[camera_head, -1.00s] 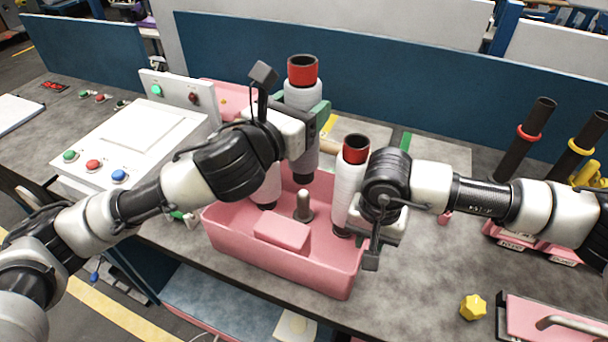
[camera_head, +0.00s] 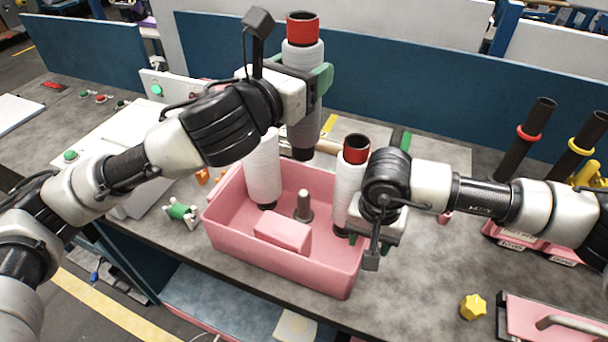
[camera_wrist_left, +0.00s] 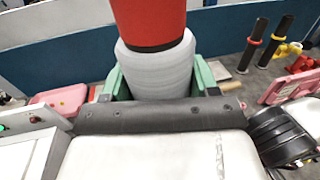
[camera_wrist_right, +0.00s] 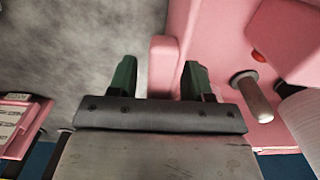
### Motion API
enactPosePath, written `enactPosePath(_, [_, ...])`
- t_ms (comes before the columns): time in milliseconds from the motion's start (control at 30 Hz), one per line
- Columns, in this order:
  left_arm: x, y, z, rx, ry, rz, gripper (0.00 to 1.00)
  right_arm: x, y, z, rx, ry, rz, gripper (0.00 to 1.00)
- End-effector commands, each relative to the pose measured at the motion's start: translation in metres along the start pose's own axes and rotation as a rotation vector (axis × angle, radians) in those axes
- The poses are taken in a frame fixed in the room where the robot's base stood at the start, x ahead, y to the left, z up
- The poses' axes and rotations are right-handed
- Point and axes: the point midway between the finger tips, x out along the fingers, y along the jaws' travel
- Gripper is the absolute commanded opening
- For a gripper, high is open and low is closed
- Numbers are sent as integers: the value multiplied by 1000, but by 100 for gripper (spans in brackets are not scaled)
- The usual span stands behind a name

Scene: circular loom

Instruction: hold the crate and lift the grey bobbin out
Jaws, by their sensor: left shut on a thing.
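The grey bobbin (camera_head: 303,58), with a red top and dark lower end, is upright in my left gripper (camera_head: 304,92). The gripper is shut on its yarn body, also seen in the left wrist view (camera_wrist_left: 158,68). Its lower end appears above the crate's back part. The pink crate (camera_head: 275,268) stands on the table. My right gripper (camera_wrist_right: 158,78) is at the crate's right side, its open fingers on either side of the pink wall (camera_wrist_right: 163,66), with a gap beside the left finger. Its fingertips are mostly hidden in the head view.
Two paler bobbins stand in the crate, one at left (camera_head: 262,172) and one red-topped at right (camera_head: 347,190). A grey peg (camera_head: 303,206) and pink block (camera_head: 283,232) are between them. A yellow knob (camera_head: 473,307) and dark posts (camera_head: 525,140) are at right.

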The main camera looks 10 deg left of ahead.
Motion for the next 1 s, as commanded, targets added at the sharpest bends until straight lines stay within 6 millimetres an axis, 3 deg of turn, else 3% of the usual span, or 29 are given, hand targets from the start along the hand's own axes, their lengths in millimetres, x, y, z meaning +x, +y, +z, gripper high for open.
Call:
enactPosePath(367, [0,0,0,0,-2,0,3,-6,0,0,1,0,-2,52])
enactPosePath(800, [0,0,0,0,-2,0,3,-90,-1,-1,0,3,-3,52])
enactPosePath(1000, [0,0,0,0,-2,0,3,-114,0,0,1,0,0,52])
